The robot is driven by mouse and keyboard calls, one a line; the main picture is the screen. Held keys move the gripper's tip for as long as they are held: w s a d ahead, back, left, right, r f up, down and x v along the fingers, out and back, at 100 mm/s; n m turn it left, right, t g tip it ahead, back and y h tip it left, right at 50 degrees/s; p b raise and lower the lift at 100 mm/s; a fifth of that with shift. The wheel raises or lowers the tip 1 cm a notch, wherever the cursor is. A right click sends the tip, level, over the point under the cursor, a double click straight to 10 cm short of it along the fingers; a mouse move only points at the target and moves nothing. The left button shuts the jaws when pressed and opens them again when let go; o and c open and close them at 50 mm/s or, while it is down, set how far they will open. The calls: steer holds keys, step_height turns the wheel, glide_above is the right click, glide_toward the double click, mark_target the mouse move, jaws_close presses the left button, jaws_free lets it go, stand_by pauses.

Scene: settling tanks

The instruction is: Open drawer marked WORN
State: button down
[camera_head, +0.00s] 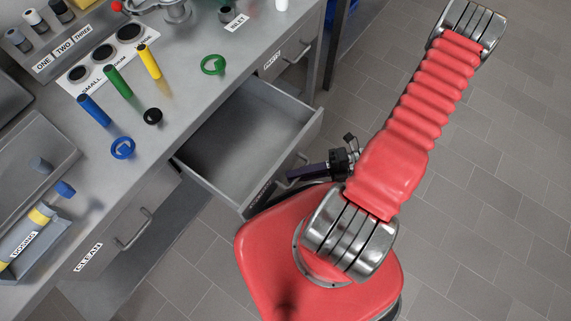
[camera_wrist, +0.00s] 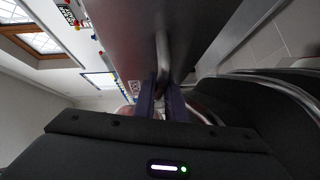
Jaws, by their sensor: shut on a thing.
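A grey drawer (camera_head: 232,128) in the middle of the bench stands pulled far out, and its inside looks empty. The label on its front is too steeply angled to read; it lies between the drawer marked CLEAN (camera_head: 118,226) and another labelled drawer (camera_head: 290,52). My gripper (camera_head: 292,172) is at the front of the open drawer, shut on its bar handle (camera_wrist: 162,62). In the wrist view the fingers (camera_wrist: 160,104) close around the handle, with the drawer front above them.
The bench top holds blue, green and yellow cylinders (camera_head: 118,82), a green ring (camera_head: 213,65), a blue ring (camera_head: 122,148) and a black ring (camera_head: 152,116). A tray (camera_head: 30,235) with a bottle stands at the left. Tiled floor (camera_head: 480,170) is clear at the right.

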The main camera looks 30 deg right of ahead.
steer(key=shift+s+d+f, duration=0.1)
steer(key=shift+s+d, duration=0.4)
steer(key=shift+s, duration=0.2)
steer(key=shift+s+d+f, duration=0.1)
steer(key=shift+s+d, duration=0.35)
steer(key=shift+s, duration=0.25)
steer(key=c, duration=1.8)
jaws_free()
steer(key=shift+a+r, duration=0.1)
steer(key=v, duration=1.3)
steer(key=shift+s+d, duration=0.2)
steer(key=shift+d, duration=0.15)
